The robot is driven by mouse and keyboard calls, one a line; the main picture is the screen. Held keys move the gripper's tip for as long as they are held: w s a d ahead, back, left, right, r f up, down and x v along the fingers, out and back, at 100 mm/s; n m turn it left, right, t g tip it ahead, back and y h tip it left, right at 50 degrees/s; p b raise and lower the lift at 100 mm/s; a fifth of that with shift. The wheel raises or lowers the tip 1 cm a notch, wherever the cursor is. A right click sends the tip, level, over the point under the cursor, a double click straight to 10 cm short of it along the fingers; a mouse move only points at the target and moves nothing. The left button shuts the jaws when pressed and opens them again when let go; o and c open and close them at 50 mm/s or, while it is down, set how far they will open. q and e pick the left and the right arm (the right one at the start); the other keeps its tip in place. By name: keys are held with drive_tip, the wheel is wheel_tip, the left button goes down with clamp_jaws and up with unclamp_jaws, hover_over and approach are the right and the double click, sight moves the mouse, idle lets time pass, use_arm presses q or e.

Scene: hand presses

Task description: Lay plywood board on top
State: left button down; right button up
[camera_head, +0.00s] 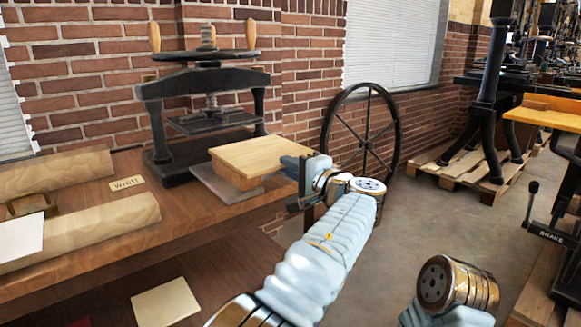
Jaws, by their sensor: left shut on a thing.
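The plywood board (258,154) is a pale, flat, light-wood sheet near the right end of the wooden bench. My left gripper (297,172) is shut on its right edge. The board lies nearly level over a light wooden block (228,177), covering most of it; I cannot tell whether it touches. A grey plate (217,188) lies under the block on the bench top. The black hand press (207,100) stands just behind and left, with its platen raised. My right gripper is out of the picture; only part of my right arm shows at the bottom right.
The bench (190,217) carries long pale wooden pieces (90,230) and a small label (127,184) at left. A pale sheet (165,302) lies lower down. A spoked wheel (362,128) stands behind my left arm. Open floor lies right.

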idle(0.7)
use_arm(q)
drive_tip(key=c, duration=0.9)
unclamp_jaws()
drive_tip(key=shift+b+v, duration=0.9)
drive_tip(key=shift+v, duration=2.35)
